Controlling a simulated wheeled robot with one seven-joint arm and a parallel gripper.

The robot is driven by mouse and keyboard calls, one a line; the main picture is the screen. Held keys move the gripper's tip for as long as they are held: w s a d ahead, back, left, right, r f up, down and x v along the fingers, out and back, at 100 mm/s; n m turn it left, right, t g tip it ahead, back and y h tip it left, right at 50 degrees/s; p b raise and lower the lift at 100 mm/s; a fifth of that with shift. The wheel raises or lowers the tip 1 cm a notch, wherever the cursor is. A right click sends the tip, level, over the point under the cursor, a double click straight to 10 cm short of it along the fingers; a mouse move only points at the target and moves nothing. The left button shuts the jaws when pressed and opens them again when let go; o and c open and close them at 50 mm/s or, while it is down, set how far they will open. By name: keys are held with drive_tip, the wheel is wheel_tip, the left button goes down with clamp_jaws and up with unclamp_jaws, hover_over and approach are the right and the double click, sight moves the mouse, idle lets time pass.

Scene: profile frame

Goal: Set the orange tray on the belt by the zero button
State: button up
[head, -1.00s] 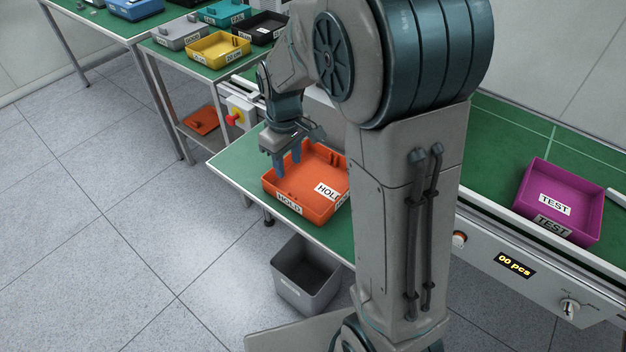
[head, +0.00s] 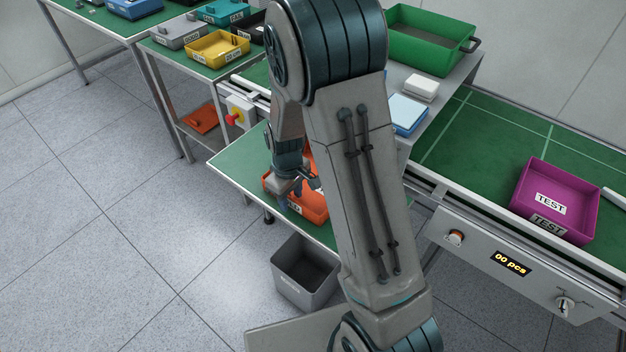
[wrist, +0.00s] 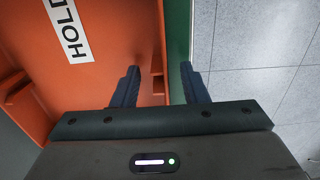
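The orange tray (head: 315,211), labelled HOLD, sits on the green-topped side table, partly hidden behind my arm in the head view. My gripper (head: 296,200) is down at its left front side. In the wrist view the tray (wrist: 110,40) fills the left, and my gripper (wrist: 160,72) is open, one finger on each side of the tray's wall. I cannot tell if either finger touches it. The green belt (head: 490,140) runs along the right. A round orange button (head: 456,237) is on its front panel, left of the "00 pcs" display (head: 510,262); I see no label on it.
A magenta TEST tray (head: 548,205) stands on the belt at the right. A green bin (head: 425,40), a blue-and-white box (head: 407,113) and a white block (head: 421,88) are behind my arm. A grey bin (head: 305,275) is on the floor. The belt left of the magenta tray is clear.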

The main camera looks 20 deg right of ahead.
clamp_jaws()
drive_tip(key=shift+r, duration=0.1)
drive_tip(key=shift+r, duration=0.5)
wheel_tip(320, 180, up, 2)
drive_tip(key=shift+r+b, duration=0.25)
drive_tip(key=shift+b, duration=0.15)
drive_tip(key=s+d+r+b, duration=0.1)
drive_tip(key=s+d+r, duration=0.6)
drive_tip(key=s+d, duration=0.1)
drive_tip(key=shift+s+r+b, duration=0.15)
drive_tip(key=shift+s+b, duration=0.2)
